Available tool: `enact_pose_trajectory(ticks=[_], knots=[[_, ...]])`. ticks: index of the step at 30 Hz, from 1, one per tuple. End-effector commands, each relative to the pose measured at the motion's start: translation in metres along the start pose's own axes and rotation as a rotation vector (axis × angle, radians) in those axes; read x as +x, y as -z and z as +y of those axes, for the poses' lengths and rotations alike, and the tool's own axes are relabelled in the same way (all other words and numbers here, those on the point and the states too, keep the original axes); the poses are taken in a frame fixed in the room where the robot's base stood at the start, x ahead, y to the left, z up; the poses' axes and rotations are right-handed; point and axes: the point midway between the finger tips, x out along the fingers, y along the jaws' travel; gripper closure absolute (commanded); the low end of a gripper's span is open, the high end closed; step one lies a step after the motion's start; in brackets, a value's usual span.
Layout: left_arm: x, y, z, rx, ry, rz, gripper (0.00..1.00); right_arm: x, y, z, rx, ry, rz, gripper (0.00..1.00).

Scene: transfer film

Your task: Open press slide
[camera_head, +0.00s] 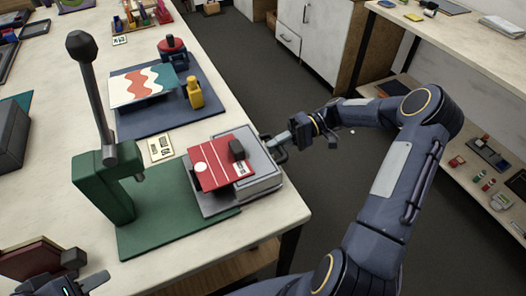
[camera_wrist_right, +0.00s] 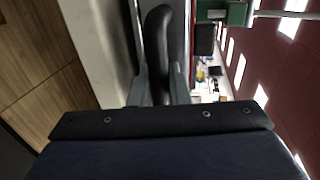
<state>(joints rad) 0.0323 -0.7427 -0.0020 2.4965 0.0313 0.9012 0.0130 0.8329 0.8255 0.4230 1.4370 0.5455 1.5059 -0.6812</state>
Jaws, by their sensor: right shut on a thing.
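The green press (camera_head: 103,187) with its tall black-knobbed lever (camera_head: 90,85) stands on a green base at the table's front right. Its grey slide (camera_head: 262,170) lies at the base's right side, carrying a red plate (camera_head: 215,170) with a white dot and a black block. My right gripper (camera_head: 279,143) is at the slide's right edge, shut on the dark slide handle. In the right wrist view the black handle (camera_wrist_right: 164,45) runs between the fingers. My left gripper (camera_head: 88,284) is partly visible at the bottom left; its jaws are unclear.
A blue board (camera_head: 150,122) holds a wavy-patterned sheet (camera_head: 142,84), a yellow piece (camera_head: 195,92) and a red-and-blue piece (camera_head: 172,49). A dark red block (camera_head: 30,259) is beside my left gripper. The shelf (camera_head: 480,50) stands right, across open floor.

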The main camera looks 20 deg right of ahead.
Motion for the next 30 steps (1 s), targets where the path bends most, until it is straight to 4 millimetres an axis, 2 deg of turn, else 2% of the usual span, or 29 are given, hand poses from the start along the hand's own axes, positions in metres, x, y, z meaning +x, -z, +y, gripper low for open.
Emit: enact_pose_trajectory(ticks=[8, 9, 12, 23, 30], knots=[[0.000, 0.000, 0.000, 0.000, 0.000, 0.000, 0.64, -0.001, 0.000, 0.000, 0.001, -0.002, 0.003, 1.00], [0.000, 0.000, 0.000, 0.000, 0.000, 0.000, 0.64, -0.001, 0.001, 0.000, 0.001, -0.002, 0.003, 0.79], [0.000, 0.000, 0.000, 0.000, 0.000, 0.000, 0.64, -0.001, 0.000, 0.000, 0.001, -0.001, 0.002, 0.66], [0.001, -0.001, -0.001, 0.000, 0.000, 0.000, 0.64, -0.005, 0.000, 0.001, 0.000, -0.001, 0.002, 0.65], [0.010, -0.005, -0.005, 0.000, 0.000, 0.000, 0.64, -0.043, 0.001, 0.003, -0.001, -0.003, 0.005, 0.65]])
